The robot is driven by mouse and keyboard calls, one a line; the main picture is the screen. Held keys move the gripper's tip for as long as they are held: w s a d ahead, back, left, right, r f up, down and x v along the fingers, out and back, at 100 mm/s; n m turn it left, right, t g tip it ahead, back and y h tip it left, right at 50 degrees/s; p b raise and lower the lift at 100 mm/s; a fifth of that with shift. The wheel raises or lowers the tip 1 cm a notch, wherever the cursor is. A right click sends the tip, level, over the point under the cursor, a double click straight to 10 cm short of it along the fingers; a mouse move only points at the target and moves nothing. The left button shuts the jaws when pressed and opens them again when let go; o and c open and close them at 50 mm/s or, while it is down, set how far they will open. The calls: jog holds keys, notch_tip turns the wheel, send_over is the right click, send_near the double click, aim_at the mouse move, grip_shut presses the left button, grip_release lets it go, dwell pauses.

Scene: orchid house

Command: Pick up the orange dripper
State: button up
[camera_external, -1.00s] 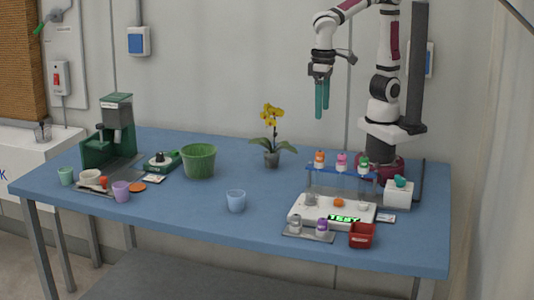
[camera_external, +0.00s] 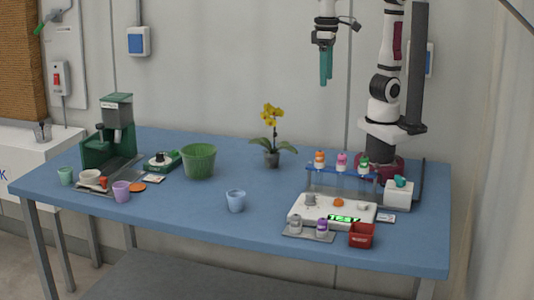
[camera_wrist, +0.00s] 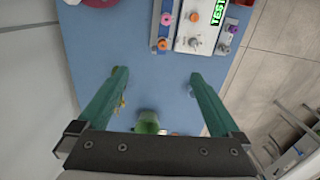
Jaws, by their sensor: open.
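The orange dripper (camera_external: 320,159) is a small bottle with an orange top. It stands upright at the left end of the blue rack (camera_external: 345,171), beside a pink dripper (camera_external: 342,161) and a green one (camera_external: 364,164). In the wrist view the orange dripper (camera_wrist: 162,44) is at upper middle, beyond my fingertips. My gripper (camera_external: 326,82) has two long teal fingers and hangs high above the table, well clear of the rack. In the wrist view my gripper (camera_wrist: 157,75) is open, with nothing between its fingers.
A white device (camera_external: 300,212) with an orange knob (camera_external: 339,202) and green display stands before the rack. Two bottles on a grey tray (camera_external: 308,236) and a red bin (camera_external: 361,236) are in front. A yellow orchid (camera_external: 271,135) stands left of the rack. The table's middle is largely clear.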

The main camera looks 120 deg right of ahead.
jog(key=s+f+n, duration=0.1)
jog(key=s+f, duration=0.3)
jog(key=s+f+n+y, duration=0.1)
jog(key=s+f, duration=0.3)
jog(key=s+f+n, duration=0.1)
jog(key=s+f, duration=0.3)
jog(key=shift+d+y, duration=0.3)
jog(key=shift+c, duration=0.2)
jog(key=c, duration=0.5)
jog(key=w+a+f+n+t+h, duration=0.1)
jog(key=w+a+n+h, duration=0.1)
jog(key=a+n+h, duration=0.3)
jog(key=w+a+f+n+t+h, duration=0.1)
jog(key=w+a+f+n+h, duration=0.1)
jog(key=n, duration=1.1)
jog(key=w+a+f+n+t+h, duration=0.1)
jog(key=w+a+n+t+h, duration=0.1)
jog(key=w+a+n+h, duration=0.2)
jog(key=shift+a+f+n+h, duration=0.15)
jog(key=shift+a+n+h, duration=0.75)
jog(key=shift+a+n, duration=0.4)
jog(key=shift+a+f+n+h, duration=0.15)
jog(key=shift+a+n+h, duration=0.75)
jog(key=shift+a+n, duration=0.35)
jog(key=x, duration=1.5)
jog(key=shift+w+f, duration=0.25)
jog(key=shift+f, duration=0.15)
